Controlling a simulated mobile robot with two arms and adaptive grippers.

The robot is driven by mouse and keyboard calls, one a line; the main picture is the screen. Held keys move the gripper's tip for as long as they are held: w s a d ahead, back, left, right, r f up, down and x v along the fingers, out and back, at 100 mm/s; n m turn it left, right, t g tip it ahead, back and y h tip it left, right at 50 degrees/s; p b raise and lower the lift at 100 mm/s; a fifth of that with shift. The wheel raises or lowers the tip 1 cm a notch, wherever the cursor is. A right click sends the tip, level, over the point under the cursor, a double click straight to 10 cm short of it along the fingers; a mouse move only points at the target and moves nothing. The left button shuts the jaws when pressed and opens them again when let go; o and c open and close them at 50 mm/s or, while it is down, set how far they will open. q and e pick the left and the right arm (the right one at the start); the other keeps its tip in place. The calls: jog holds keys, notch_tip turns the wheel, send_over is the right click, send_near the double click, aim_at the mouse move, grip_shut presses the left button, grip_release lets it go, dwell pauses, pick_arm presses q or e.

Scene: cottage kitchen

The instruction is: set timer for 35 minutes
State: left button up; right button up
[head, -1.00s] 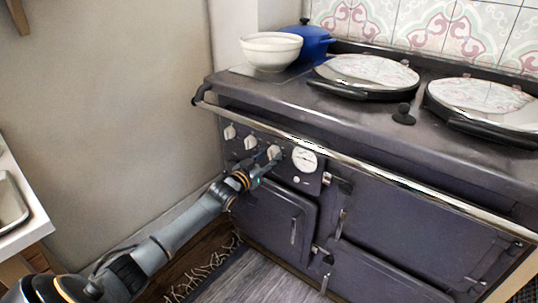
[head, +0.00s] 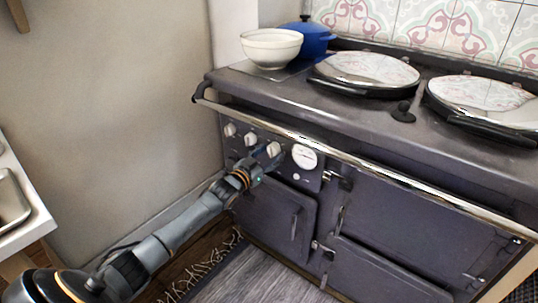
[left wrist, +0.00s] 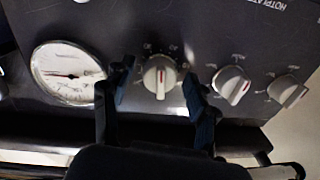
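Three white knobs and a round white gauge (head: 304,157) sit on the dark front panel of the range cooker. My left gripper (head: 268,157) is at the knob closest to the gauge (head: 273,149). In the left wrist view, this knob (left wrist: 160,77) lies between the two open fingers of my left gripper (left wrist: 158,72), with a visible gap on each side. Small marks ring the knob, but I cannot read them. The gauge (left wrist: 68,74) is left of the fingers there. I cannot tell which knob is the timer. My right gripper is out of view.
The other two knobs (left wrist: 231,85) (left wrist: 287,91) are to the right in the wrist view. A chrome rail (head: 330,146) runs along the cooker's front, above the panel. A white bowl (head: 271,47) and a blue pot (head: 310,38) stand on top.

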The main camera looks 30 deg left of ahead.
pick_arm(q)
jog(key=shift+s+r, duration=0.1)
jog(key=shift+s, duration=0.05)
jog(key=s, duration=1.1)
jog(key=shift+s, duration=0.4)
jog(key=shift+a, duration=0.1)
